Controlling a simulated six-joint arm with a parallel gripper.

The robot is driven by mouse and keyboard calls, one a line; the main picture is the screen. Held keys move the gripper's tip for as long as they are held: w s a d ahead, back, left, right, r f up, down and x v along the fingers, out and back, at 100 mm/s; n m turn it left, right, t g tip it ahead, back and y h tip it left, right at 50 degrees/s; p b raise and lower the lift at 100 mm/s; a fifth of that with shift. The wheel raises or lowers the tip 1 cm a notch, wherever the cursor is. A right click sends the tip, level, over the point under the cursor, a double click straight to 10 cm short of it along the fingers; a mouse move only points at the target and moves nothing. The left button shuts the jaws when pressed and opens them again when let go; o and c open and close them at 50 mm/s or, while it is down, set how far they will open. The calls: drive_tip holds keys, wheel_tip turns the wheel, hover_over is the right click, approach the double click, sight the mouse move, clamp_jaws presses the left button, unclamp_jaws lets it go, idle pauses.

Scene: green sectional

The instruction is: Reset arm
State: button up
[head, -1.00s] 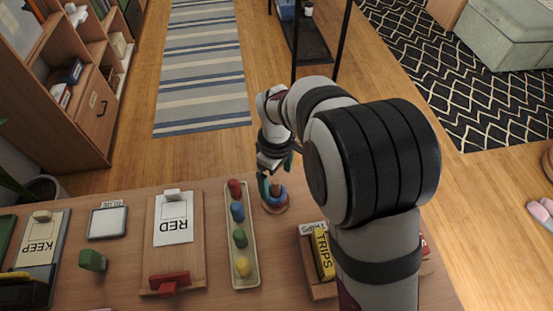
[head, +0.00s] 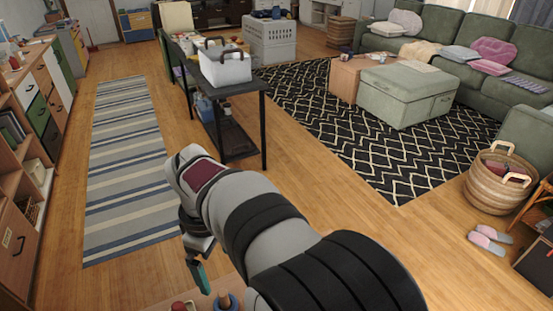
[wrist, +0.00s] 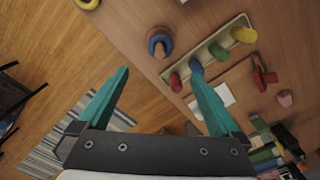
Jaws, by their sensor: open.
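My gripper (wrist: 159,74) is open and empty, with its two teal fingers spread apart in the wrist view. In the head view my gripper (head: 202,272) hangs above the far edge of the wooden table, fingers pointing down. A wooden peg with a blue ring (wrist: 160,43) around its base stands on the table, beyond the fingertips and apart from them. In the head view its top (head: 228,300) shows at the bottom edge. A tray (wrist: 222,60) with a row of red, blue, green and yellow pieces lies beside it.
In the wrist view a white card (wrist: 223,96), a red block (wrist: 262,76) and a yellow ring (wrist: 88,2) lie on the table. In the head view a dark table (head: 232,88) with a white basket (head: 226,68) stands on the floor ahead. A striped rug (head: 125,170) lies left.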

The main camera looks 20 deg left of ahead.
drive_tip(key=s+d+r+m, duration=0.2)
drive_tip(key=d+m, duration=0.3)
drive_tip(key=d, duration=0.3)
drive_tip(key=s+d+r+m+y, duration=0.1)
drive_tip(key=s+d+m, duration=0.1)
drive_tip(key=d+m, duration=0.45)
drive_tip(key=s+d+r+m, duration=0.2)
drive_tip(key=s+d+m, duration=0.15)
drive_tip(key=d, duration=0.55)
drive_tip(key=s+d+f+m, duration=0.3)
drive_tip(key=s+d+m, duration=0.2)
drive_tip(key=s+m, duration=0.2)
drive_tip(key=shift+m+y, duration=0.4)
drive_tip(key=shift+m, duration=0.3)
